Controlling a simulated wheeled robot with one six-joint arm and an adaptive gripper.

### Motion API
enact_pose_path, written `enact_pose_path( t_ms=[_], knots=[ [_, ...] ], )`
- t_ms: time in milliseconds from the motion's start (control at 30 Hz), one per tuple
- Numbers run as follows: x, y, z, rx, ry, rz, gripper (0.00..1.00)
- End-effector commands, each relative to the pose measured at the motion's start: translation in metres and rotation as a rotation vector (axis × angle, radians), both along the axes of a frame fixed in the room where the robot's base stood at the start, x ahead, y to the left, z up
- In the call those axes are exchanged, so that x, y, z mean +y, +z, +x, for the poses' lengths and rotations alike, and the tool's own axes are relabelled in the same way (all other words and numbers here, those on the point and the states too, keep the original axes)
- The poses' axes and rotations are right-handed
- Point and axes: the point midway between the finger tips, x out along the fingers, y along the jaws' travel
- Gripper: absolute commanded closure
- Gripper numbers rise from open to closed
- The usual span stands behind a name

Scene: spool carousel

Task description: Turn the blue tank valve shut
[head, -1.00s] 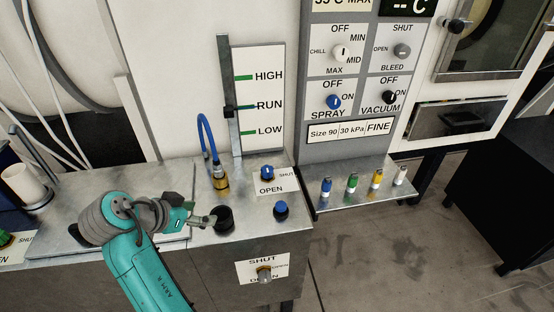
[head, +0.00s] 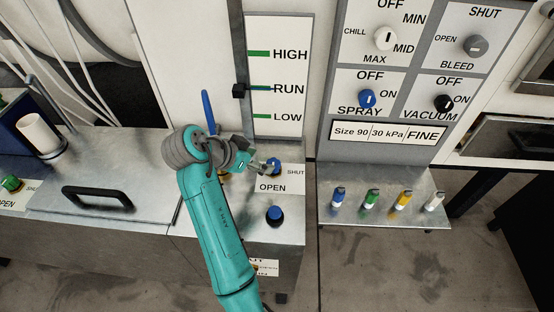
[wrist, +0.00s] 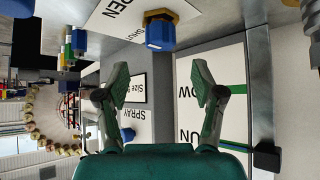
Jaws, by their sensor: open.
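The blue tank valve is a blue knob (head: 274,165) on the metal counter, beside a white card (head: 272,186) marked OPEN and SHUT. My gripper (head: 264,166) is at its left side in the head view and partly covers it; whether they touch cannot be told there. In the wrist view the blue knob (wrist: 160,33), on a brass-coloured body, lies above the open fingers (wrist: 162,80), outside the gap between them. The gap is empty. Which way the knob points is not clear.
A second blue knob (head: 274,214) stands on the counter in front of the card. A slider scale (head: 277,88) stands behind the valve.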

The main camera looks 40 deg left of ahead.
Motion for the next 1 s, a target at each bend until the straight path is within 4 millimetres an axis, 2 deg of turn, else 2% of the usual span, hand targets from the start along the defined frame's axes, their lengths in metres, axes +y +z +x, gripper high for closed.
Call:
enact_pose_path(
  t_ms=[200, 400, 600, 867, 1000],
  knots=[
    [-0.007, -0.028, 0.028, 0.0, -0.001, -0.002, 0.32],
    [-0.011, -0.047, 0.046, 0.0, 0.0, 0.0, 0.32],
    [-0.013, -0.054, 0.053, 0.0, 0.001, -0.001, 0.32],
    [-0.013, -0.055, 0.054, 0.0, 0.001, 0.001, 0.32],
    [-0.013, -0.055, 0.054, 0.0, 0.001, 0.001, 0.65]
  ],
)
